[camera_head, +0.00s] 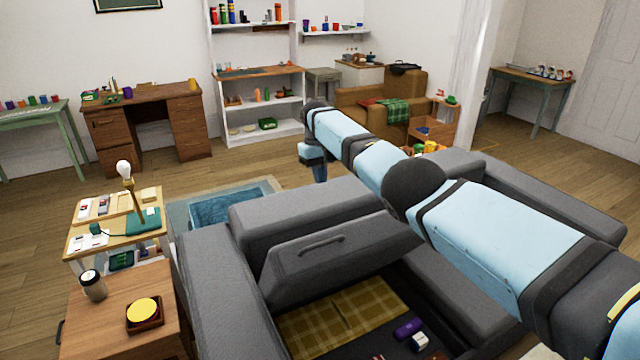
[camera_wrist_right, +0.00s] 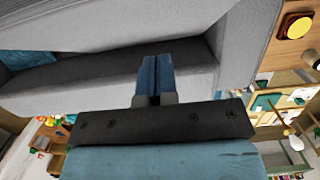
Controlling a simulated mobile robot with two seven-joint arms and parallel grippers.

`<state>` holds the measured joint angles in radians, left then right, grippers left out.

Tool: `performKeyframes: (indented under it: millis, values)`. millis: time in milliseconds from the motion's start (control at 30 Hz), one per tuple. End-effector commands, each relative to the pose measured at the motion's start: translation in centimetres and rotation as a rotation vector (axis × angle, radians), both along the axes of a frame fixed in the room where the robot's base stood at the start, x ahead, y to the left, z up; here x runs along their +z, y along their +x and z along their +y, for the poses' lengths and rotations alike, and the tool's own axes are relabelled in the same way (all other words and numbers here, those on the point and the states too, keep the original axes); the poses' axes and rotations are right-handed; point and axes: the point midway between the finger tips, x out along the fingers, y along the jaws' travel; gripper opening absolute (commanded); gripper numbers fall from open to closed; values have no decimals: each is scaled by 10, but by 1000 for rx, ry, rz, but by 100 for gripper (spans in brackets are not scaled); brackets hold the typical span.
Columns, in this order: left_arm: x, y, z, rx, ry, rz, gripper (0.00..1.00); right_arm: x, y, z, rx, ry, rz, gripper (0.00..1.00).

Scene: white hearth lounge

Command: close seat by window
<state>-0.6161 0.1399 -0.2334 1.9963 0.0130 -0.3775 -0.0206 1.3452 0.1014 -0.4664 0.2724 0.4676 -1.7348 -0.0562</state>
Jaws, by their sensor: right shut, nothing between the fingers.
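The grey sofa (camera_head: 215,285) has a seat lid (camera_head: 345,262) with a bar handle on its face. The lid is raised and tilted, and the storage space under it is open. A yellow plaid cloth (camera_head: 320,325), a purple item (camera_head: 408,328) and a white item (camera_head: 420,341) lie inside. No window shows. My right arm reaches over the sofa. Its gripper (camera_head: 318,174) points down beyond the sofa back, apart from the lid. In the wrist view the right gripper (camera_wrist_right: 157,62) is shut and empty before grey upholstery (camera_wrist_right: 190,25). My left gripper is out of view.
A blue-lined box (camera_head: 225,205) lies beyond the sofa. Open floor lies further back.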

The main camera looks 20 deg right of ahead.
Motion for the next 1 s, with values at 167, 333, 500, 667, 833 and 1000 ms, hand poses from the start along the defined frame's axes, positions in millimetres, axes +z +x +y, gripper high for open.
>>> performKeyframes:
  millis: [167, 333, 500, 667, 833, 1000]
  values:
    - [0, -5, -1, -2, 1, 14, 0, -36, -6, -1, 0, 0, 4, 0]
    - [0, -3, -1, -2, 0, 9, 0, -68, -11, -1, 0, 0, 3, 0]
    - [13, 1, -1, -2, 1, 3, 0, -82, -17, -2, 1, 0, 1, 0]
    - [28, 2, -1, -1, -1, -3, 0, -87, -27, -3, 1, 0, 0, 0]
    - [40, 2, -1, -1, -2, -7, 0, -96, -38, -4, 0, 1, 0, 0]
    - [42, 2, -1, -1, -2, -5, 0, -101, -45, -4, 1, 0, 0, 0]
